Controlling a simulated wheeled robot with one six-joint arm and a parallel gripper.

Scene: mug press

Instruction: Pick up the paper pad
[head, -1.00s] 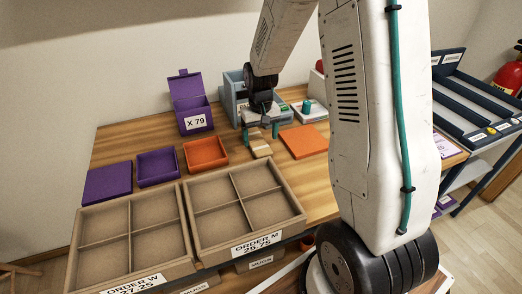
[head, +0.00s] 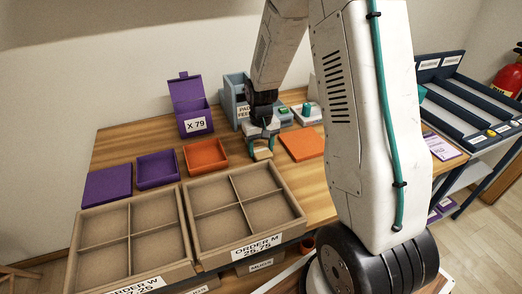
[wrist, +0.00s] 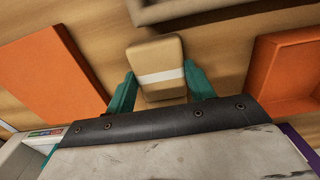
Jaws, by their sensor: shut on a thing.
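The paper pad (wrist: 158,55) is a tan block with a white band across it. It lies between the two teal fingers of my gripper (wrist: 158,88) in the wrist view, and the gripper is shut on it. In the head view the pad (head: 262,154) shows below my gripper (head: 262,146), near the front of the pad feeder (head: 236,98). I cannot tell whether it rests on the table or is just above it.
An orange tray (head: 206,154) is to the left and a flat orange panel (head: 302,144) to the right. Purple boxes stand farther left. Divided order trays (head: 247,237) fill the front of the table.

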